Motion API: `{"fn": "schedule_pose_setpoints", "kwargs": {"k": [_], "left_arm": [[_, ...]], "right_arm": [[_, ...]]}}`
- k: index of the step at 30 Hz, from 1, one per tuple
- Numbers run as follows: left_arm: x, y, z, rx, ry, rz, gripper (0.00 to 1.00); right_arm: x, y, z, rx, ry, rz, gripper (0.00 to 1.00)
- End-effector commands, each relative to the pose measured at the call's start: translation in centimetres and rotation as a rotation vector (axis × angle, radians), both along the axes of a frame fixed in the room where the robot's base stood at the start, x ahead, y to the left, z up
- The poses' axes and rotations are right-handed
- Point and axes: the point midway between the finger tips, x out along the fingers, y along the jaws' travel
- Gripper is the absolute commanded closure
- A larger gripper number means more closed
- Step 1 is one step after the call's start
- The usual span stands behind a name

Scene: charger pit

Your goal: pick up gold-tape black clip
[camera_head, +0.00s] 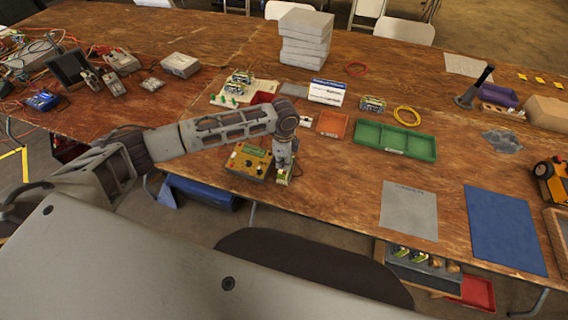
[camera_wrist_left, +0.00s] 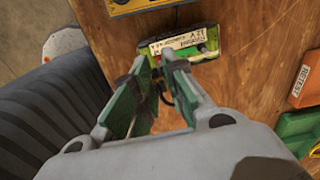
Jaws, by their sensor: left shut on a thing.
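My left gripper (camera_head: 284,177) points down at the front edge of the table, beside the yellow tester box. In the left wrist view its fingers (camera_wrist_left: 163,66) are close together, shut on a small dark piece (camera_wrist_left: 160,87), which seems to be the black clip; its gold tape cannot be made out. Just beyond the fingertips is a green-edged unit (camera_wrist_left: 183,42) with white printed labels; whether the fingers touch it cannot be told. The clip is hidden in the head view. My right gripper is not in view.
The yellow tester box (camera_head: 248,163) stands left of the gripper. A green divided tray (camera_head: 395,142) and an orange tray (camera_head: 332,124) lie to the right. A grey mat (camera_head: 409,210) and blue mat (camera_head: 504,229) lie farther right. Bare wood is free between gripper and grey mat.

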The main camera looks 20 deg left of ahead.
Motion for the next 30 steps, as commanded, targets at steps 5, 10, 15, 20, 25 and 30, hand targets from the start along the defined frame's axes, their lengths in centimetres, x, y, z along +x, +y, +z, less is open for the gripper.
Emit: {"fn": "schedule_pose_setpoints", "kwargs": {"k": [5,10,15,20,25,30], "left_arm": [[0.1,0.0,2.4,-0.001,-0.002,-0.001,0.99],[0.0,-0.1,4.9,-0.002,-0.002,0.000,0.99],[0.1,0.0,7.1,-0.001,-0.001,0.001,0.99],[0.0,0.0,8.3,0.000,0.000,0.001,0.99],[0.0,0.0,8.6,-0.001,0.001,0.001,0.99],[0.0,0.0,8.6,-0.001,0.001,0.001,0.99]], "right_arm": [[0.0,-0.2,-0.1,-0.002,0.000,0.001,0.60],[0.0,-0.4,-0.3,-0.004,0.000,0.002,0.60],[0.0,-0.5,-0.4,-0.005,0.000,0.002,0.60],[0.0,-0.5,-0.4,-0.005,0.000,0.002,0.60],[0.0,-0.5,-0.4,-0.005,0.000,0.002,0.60],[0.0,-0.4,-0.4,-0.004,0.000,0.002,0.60]]}}
